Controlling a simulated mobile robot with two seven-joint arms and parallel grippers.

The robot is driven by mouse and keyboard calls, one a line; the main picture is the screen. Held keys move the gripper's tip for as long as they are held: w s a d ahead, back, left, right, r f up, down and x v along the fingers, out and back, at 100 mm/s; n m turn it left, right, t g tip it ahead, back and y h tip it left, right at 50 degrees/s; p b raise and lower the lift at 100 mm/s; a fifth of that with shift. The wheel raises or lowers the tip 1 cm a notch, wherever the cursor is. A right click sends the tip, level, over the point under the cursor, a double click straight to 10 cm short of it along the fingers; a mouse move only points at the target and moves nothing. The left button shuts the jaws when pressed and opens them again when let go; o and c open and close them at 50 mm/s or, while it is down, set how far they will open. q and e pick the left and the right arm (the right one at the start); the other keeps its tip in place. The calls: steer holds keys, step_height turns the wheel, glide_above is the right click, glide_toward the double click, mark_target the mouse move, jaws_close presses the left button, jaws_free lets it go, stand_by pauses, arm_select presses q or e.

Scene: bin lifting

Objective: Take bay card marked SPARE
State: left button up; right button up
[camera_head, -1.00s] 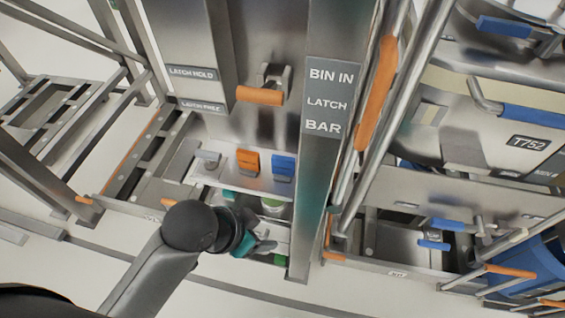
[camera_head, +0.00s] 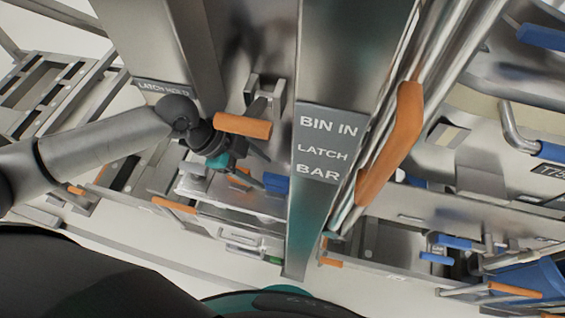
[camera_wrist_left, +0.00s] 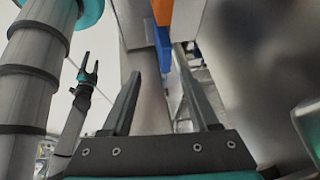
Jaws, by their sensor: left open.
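No lettering reading SPARE can be made out. Contact cannot be told. My right gripper (camera_wrist_left: 90,64) appears small at left in the wrist view, fingers apart and empty.
An orange latch handle (camera_head: 242,125) sits just above my left gripper. The metal post with the BIN IN LATCH BAR sign (camera_head: 327,145) stands close to its right. A long orange grip (camera_head: 392,145) on a rail and blue-handled bins (camera_head: 545,38) lie further right.

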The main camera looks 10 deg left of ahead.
mark_target(273, 178)
arm_select(q)
steer(key=shift+w+f, duration=0.25)
steer(key=shift+w, duration=0.25)
steer(key=shift+x, duration=0.85)
steer(key=shift+s+d+f, duration=0.15)
steer(key=shift+d+f, duration=0.1)
steer(key=shift+f, duration=0.1)
steer(key=x, duration=0.3)
steer(key=shift+f+b, duration=0.3)
steer(key=shift+b, duration=0.1)
steer(key=shift+d+f, duration=0.25)
steer(key=shift+f, duration=0.15)
jaws_close()
arm_select(e)
steer(key=shift+s+f+g, duration=0.15)
steer(key=shift+s+f, duration=0.1)
steer(key=shift+s, duration=0.3)
steer(key=shift+s+f+g, duration=0.15)
steer(key=shift+s+f, duration=0.1)
steer(key=shift+s, duration=0.25)
